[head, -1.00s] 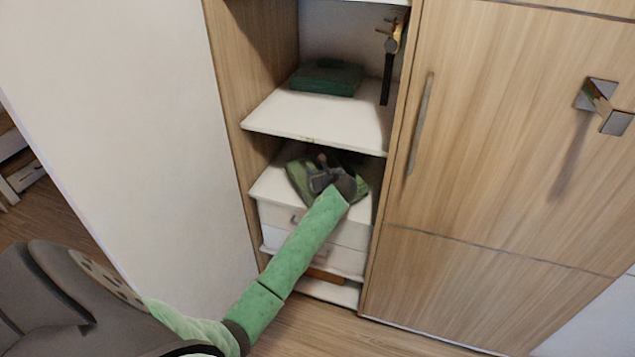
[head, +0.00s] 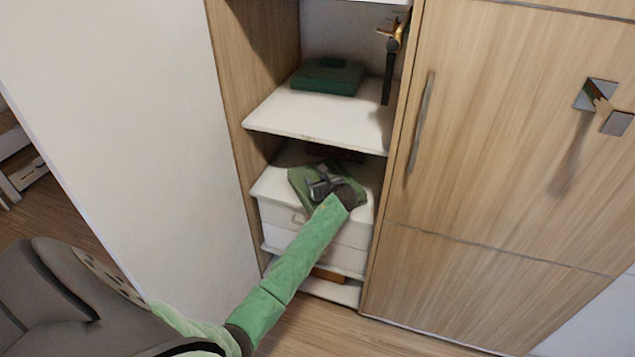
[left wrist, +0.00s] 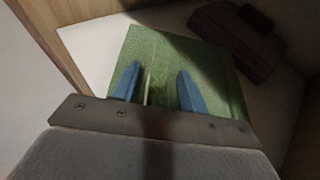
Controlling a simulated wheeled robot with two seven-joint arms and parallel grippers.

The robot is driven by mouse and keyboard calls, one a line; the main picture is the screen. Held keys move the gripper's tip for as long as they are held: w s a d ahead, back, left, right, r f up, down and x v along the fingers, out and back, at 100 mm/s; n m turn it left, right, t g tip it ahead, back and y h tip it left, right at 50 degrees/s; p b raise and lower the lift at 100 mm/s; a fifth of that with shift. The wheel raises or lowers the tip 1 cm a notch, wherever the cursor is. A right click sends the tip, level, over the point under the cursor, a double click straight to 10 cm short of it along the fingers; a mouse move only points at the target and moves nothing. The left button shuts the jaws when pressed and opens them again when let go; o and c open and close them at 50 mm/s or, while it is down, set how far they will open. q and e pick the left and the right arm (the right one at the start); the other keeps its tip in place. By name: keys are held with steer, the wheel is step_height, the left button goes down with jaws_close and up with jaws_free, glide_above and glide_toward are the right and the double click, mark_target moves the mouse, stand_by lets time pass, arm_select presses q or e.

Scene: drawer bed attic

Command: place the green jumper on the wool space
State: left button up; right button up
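The green jumper (head: 305,186) is a folded, flat green piece on the white middle shelf (head: 268,186), above the white drawers. It also shows in the left wrist view (left wrist: 160,50), lying on the white surface. My left gripper (head: 322,184) is over it, and its two blue fingers (left wrist: 159,72) stand apart above or against the cloth. I cannot tell whether the fingertips touch it. Part of the jumper is hidden under my gripper. My right gripper is not in view.
A dark red folded item (left wrist: 237,40) lies behind the jumper on the same shelf. A dark green folded item (head: 327,77) lies on the shelf above. The closet's side panel (head: 240,100) is on the left, and a closed wooden door (head: 500,150) is on the right.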

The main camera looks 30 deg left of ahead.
arm_select(q)
steer(key=shift+d+r, duration=0.1)
steer(key=v, duration=1)
steer(key=shift+s+d+r+b, duration=0.15)
steer(key=shift+d+b, duration=0.15)
steer(key=shift+b, duration=0.05)
steer(key=shift+s+d+r, duration=0.2)
steer(key=shift+s+d, duration=0.1)
steer(key=shift+d, duration=0.15)
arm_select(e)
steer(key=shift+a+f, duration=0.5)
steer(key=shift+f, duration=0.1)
